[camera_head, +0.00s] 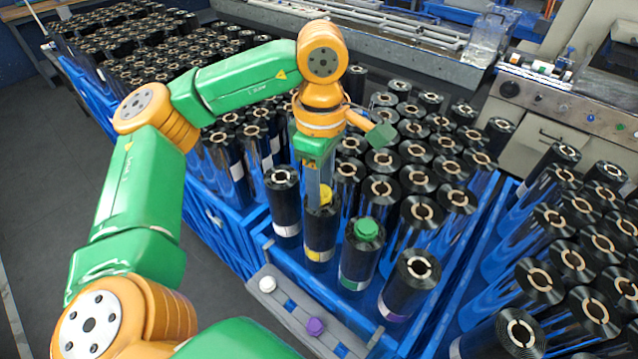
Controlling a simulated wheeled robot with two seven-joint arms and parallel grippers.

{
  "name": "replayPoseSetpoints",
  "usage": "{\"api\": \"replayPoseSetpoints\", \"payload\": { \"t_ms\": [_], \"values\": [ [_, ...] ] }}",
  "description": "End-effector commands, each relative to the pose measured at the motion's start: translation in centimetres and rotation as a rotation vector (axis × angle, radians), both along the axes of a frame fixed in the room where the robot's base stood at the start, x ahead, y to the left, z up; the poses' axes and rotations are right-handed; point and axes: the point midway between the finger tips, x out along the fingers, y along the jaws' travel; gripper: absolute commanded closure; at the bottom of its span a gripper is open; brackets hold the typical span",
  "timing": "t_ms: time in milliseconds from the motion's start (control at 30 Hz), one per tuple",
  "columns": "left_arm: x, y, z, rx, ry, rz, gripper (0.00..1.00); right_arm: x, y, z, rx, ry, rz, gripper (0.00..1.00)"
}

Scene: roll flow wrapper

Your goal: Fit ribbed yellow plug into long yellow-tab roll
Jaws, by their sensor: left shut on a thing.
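The ribbed yellow plug (326,193) is between the fingers of my left gripper (320,190), which points down and is shut on it. The yellow-tab roll (320,238) stands upright directly below, a black roll with a yellow band near its lower part. The plug is at the roll's top end. The gripper and plug hide the core opening, so I cannot tell whether the plug is inside it. My right gripper is not in view.
A green plug (367,229) sits in the top of the green-tab roll (360,262) close by. A grey holder (345,340) in front carries a white plug (267,284) and a purple plug (315,326). Upright black rolls crowd the blue crates around the gripper.

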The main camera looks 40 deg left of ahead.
Motion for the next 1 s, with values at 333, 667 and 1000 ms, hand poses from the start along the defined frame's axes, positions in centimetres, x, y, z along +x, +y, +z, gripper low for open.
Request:
{"api": "replayPoseSetpoints", "payload": {
  "t_ms": [333,667,1000],
  "values": [
    [0.0,0.0,1.3,0.001,0.000,0.000,1.00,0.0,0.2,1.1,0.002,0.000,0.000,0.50],
    [0.0,0.0,1.6,0.000,0.000,0.000,1.00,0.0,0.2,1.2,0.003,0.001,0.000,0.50],
    [-0.1,0.0,1.5,0.000,-0.001,0.000,1.00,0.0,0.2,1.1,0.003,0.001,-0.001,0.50]
  ]
}}
